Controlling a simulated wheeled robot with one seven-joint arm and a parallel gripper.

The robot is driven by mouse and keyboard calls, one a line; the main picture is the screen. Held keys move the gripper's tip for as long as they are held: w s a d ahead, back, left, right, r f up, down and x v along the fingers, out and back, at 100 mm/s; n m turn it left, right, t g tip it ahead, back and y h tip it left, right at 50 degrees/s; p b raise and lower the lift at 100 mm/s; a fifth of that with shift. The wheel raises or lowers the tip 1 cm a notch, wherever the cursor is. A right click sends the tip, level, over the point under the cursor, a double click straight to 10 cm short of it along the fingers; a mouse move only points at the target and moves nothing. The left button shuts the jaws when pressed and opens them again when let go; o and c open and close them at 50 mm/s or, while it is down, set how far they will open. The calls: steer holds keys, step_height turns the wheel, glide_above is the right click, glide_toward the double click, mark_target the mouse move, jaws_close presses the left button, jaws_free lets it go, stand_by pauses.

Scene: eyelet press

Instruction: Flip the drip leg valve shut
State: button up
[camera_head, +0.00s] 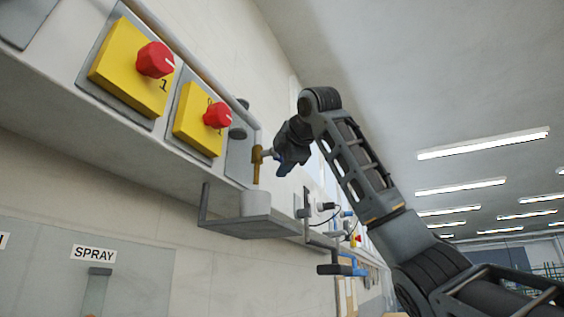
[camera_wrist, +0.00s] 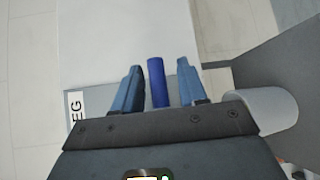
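The drip leg valve shows in the head view as a brass body (camera_head: 257,164) on the wall panel, with a small lever reaching right toward my gripper (camera_head: 281,160). In the wrist view its blue lever handle (camera_wrist: 157,82) lies between the two blue fingers of my gripper (camera_wrist: 158,88). A gap shows on each side of the handle, so my gripper is open around it and not clamped. In the head view the gripper's dark body hides the handle's far end.
A grey bracket shelf (camera_head: 250,226) sits just below the valve. Two yellow boxes with red knobs (camera_head: 155,60) (camera_head: 217,115) are to the left. Another blue-handled fitting (camera_head: 345,269) is lower right. A label ending in "EG" (camera_wrist: 75,112) shows in the wrist view.

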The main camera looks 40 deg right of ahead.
steer(key=b+v, duration=0.2)
steer(key=v, duration=0.5)
steer(key=shift+s+b, duration=0.3)
steer(key=shift+s, duration=0.05)
steer(key=shift+s+a, duration=0.1)
steer(key=shift+a, duration=0.05)
stand_by(0.4)
